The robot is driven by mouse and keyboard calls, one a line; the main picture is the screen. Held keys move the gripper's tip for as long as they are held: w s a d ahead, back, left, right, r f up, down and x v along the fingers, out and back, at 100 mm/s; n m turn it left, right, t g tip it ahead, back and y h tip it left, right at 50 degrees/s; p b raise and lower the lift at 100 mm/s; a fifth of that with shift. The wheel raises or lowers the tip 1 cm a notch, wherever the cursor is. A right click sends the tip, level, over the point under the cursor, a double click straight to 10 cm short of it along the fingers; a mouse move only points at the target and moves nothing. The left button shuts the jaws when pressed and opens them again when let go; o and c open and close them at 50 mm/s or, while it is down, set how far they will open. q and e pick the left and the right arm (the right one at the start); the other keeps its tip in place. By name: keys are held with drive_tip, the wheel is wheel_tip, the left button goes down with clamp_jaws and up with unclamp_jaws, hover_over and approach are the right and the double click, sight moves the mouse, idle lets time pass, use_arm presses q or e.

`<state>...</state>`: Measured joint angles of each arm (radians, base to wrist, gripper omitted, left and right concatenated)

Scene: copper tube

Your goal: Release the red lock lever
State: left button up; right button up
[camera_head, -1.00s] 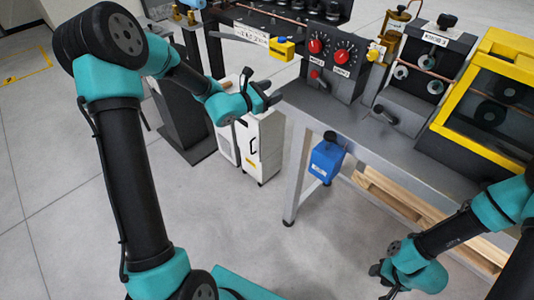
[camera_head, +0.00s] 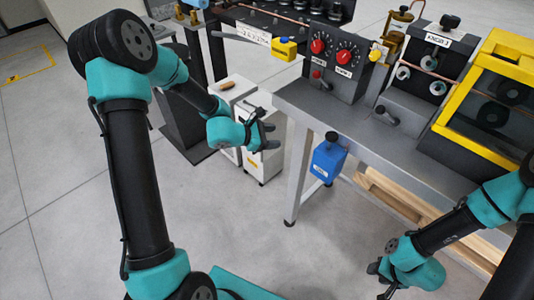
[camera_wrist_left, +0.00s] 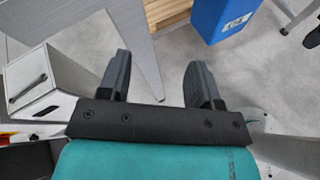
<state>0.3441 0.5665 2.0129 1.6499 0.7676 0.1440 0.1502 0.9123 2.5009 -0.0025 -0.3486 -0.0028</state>
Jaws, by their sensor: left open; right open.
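A small red lever-like part (camera_head: 317,74) sits low on the front of the dark control box (camera_head: 345,82), below two round red knobs (camera_head: 318,46). It is too small to tell its exact position, and I cannot tell for sure that it is the lock lever. My left gripper (camera_head: 270,134) is open and empty, left of the bench and below the control box, apart from the red part. In the left wrist view its two fingers (camera_wrist_left: 158,80) are spread with nothing between them. My right gripper (camera_head: 378,279) is open at the lower right, below the bench, apart from everything.
The grey bench (camera_head: 410,150) carries a roller unit (camera_head: 420,90) and a yellow-framed enclosure (camera_head: 490,95). A white cabinet (camera_head: 262,165) stands behind my left gripper. A wooden pallet (camera_head: 395,205) lies beneath the bench.

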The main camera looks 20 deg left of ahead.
sight(321, 79)
use_arm(q)
drive_tip(key=shift+s+d+f+m+g+y, duration=0.15)
drive_tip(key=shift+s+f+m+g, duration=0.35)
drive_tip(key=shift+s+f, duration=0.55)
drive_tip(key=shift+s+d+f+m+g+y, duration=0.15)
drive_tip(key=shift+s+f+m+g, duration=0.3)
drive_tip(key=shift+s+f, duration=0.6)
drive_tip(key=shift+w+f, duration=0.1)
drive_tip(key=shift+c, duration=0.4)
drive_tip(key=shift+w, duration=0.15)
drive_tip(key=shift+c, duration=0.7)
drive_tip(key=w+r+n+t, duration=0.1)
drive_tip(key=w+r, duration=0.1)
drive_tip(key=w+a+r+n+h, duration=0.1)
drive_tip(key=w+r+n, duration=0.1)
drive_tip(key=w, duration=0.1)
drive_tip(key=w+r+n+t, duration=0.1)
drive_tip(key=w+r, duration=0.1)
drive_tip(key=w, duration=0.1)
drive_tip(key=shift+w+a+r+n+t, duration=0.1)
drive_tip(key=shift+a+r+n+t, duration=0.25)
drive_tip(key=shift+c, duration=0.3)
drive_tip(key=w+a+r+n+t+h, duration=0.2)
drive_tip(key=w+r+n+t, duration=0.1)
drive_tip(key=w+r, duration=0.3)
wheel_tip(321, 79, up, 3)
drive_tip(key=shift+w+f+n, duration=0.1)
drive_tip(key=shift+w+n, duration=0.2)
drive_tip(key=shift+n, duration=0.3)
